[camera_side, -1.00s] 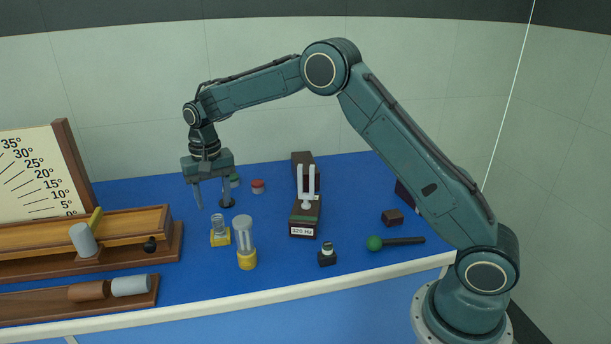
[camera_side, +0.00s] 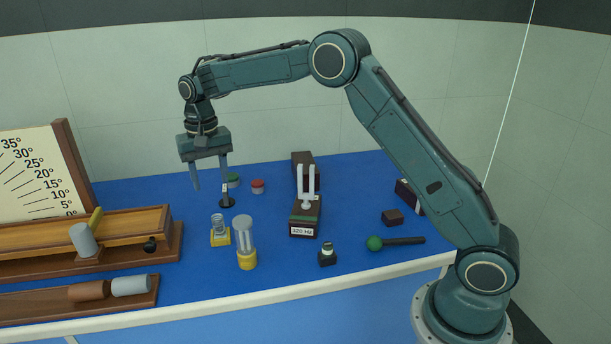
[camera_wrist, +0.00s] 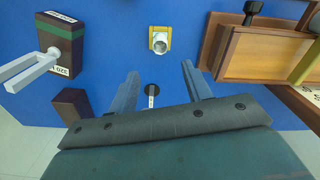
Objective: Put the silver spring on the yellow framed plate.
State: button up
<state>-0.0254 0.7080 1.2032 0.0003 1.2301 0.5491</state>
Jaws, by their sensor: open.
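The silver spring (camera_side: 218,221) stands upright on the yellow framed plate (camera_side: 221,241) on the blue table, in the side view. In the wrist view the spring (camera_wrist: 160,42) is seen from above, within the plate's yellow edge (camera_wrist: 152,47). My gripper (camera_side: 210,186) is open and empty, pointing down, well above the table and up from the spring in the picture. In the wrist view my gripper's two fingers (camera_wrist: 160,70) are spread wide, and the spring is beyond their tips, apart from them.
A clear cylinder with a yellow base (camera_side: 246,250) stands close right of the plate. A tuning fork on a box (camera_side: 305,218) is farther right. A small black stand (camera_side: 227,203) is behind the plate. A wooden ramp (camera_side: 120,228) lies left. Blue table is clear in front.

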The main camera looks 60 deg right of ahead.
jog(key=s+r+n+t, duration=0.3)
jog(key=s+r, duration=1.1)
jog(key=s, duration=0.4)
jog(key=s+f+n+t, duration=0.1)
jog(key=s+f, duration=0.1)
jog(key=s, duration=0.8)
jog(key=s+d+f+n+t, duration=0.1)
jog(key=s+n, duration=0.1)
jog(key=s, duration=0.8)
jog(key=shift+s+d+f+t, duration=0.2)
jog(key=shift+s+f+t, duration=0.1)
jog(key=shift+s+f, duration=0.1)
